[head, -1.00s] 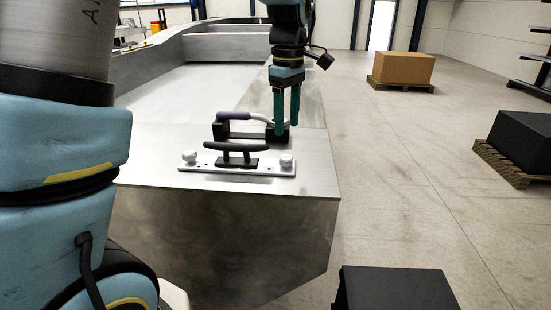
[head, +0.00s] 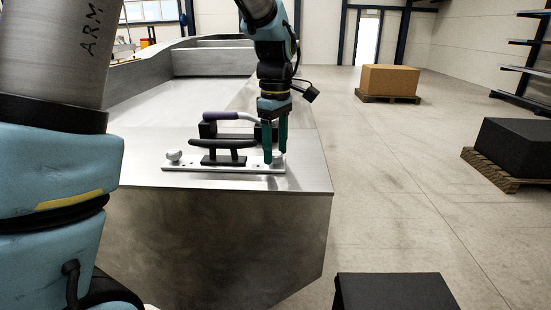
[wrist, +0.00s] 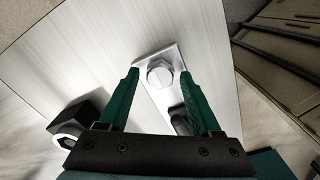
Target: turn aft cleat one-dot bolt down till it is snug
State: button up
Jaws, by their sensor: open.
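The aft cleat (head: 224,144) is black and stands on a pale plate (head: 190,166) at the deck's near edge. A round-topped bolt (head: 174,155) sits at the plate's left end. My gripper (head: 274,158) points down, open, at the plate's right end, where its fingers partly hide the other bolt. In the wrist view that bolt (wrist: 160,76) shows as a hex head between the open fingers, with a gap on both sides. Part of the cleat shows below it, by the right finger. I cannot make out dots marking either bolt.
A black bracket with a purple-gripped bar (head: 222,116) stands just behind the cleat, close to my gripper. The metal deck (head: 150,140) ends to the right of the plate. A black box (head: 395,291) stands in front on the right; a cardboard box (head: 389,80) is farther off.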

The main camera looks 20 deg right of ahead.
jog(key=n+p, duration=0.1)
jog(key=n, duration=0.2)
jog(key=n+p, duration=0.1)
jog(key=shift+r+n+p, duration=0.25)
jog(key=shift+n+p, duration=0.05)
jog(key=shift+p, duration=0.05)
jog(key=n+p, duration=0.4)
jog(key=n, duration=0.2)
jog(key=shift+f+n+p, duration=0.15)
jog(key=shift+n+p, duration=0.2)
jog(key=shift+n, duration=0.35)
jog(key=n, duration=0.3)
jog(key=shift+f+n, duration=0.1)
jog(key=shift+n, duration=0.3)
jog(key=n, duration=0.5)
jog(key=shift+f+n, duration=0.1)
jog(key=shift+n, duration=1.5)
